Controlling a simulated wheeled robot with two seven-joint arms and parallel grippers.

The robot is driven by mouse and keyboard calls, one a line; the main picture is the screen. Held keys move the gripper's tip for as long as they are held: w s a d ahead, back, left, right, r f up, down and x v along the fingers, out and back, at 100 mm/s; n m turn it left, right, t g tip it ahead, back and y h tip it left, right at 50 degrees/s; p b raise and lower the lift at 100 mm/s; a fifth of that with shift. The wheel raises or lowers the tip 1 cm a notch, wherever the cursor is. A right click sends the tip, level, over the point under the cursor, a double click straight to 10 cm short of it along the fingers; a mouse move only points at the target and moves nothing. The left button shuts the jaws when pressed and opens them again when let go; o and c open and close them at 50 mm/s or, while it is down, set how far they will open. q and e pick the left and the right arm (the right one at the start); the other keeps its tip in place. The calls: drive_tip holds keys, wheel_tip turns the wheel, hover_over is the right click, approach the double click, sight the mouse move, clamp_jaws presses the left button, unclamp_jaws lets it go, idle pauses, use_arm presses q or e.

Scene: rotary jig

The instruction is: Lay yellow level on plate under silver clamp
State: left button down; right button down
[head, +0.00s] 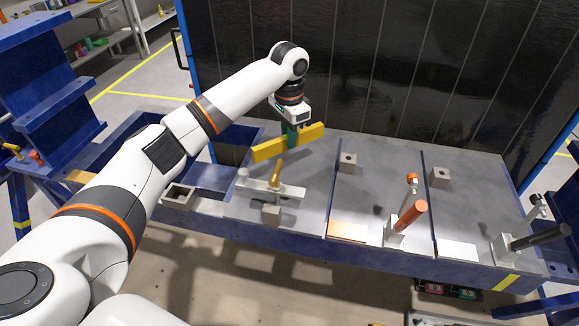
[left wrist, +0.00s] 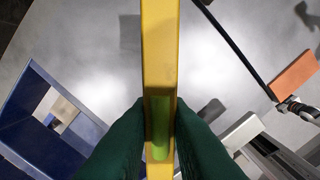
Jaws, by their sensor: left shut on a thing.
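My left gripper (head: 290,130) is shut on the yellow level (head: 267,150) and holds it above the left plate of the table, apart from it. In the left wrist view the level (left wrist: 160,45) runs upright between the green fingers, its green vial showing at their grip. A clamp with a dark grey handle (head: 540,237), which looks like the silver one, stands at the far right. The grey plate (head: 487,205) to its left is bare around a small block and carries a pale silver tile (head: 456,248) at its front edge. My right gripper is not in view.
A clamp with an orange handle (head: 411,216) stands on the middle plate, beside a copper tile (head: 347,230). A clamp with a yellow handle (head: 277,172) stands below the level. Small grey blocks (head: 439,176) sit on the plates. A dark panel (head: 400,70) rises behind the table.

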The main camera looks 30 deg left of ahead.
use_arm(q)
drive_tip(key=p, duration=0.1)
hover_over(289, 172)
wheel_tip(289, 172, down, 4)
drive_tip(key=shift+a+f, duration=0.1)
drive_tip(key=shift+f, duration=0.45)
wheel_tip(289, 172, down, 3)
drive_tip(key=shift+f+p, duration=0.1)
drive_tip(key=shift+p, duration=0.55)
drive_tip(key=shift+f, duration=0.2)
drive_tip(key=c, duration=1.4)
unclamp_jaws()
drive_tip(key=shift+f, duration=0.1)
drive_tip(key=shift+o, duration=0.2)
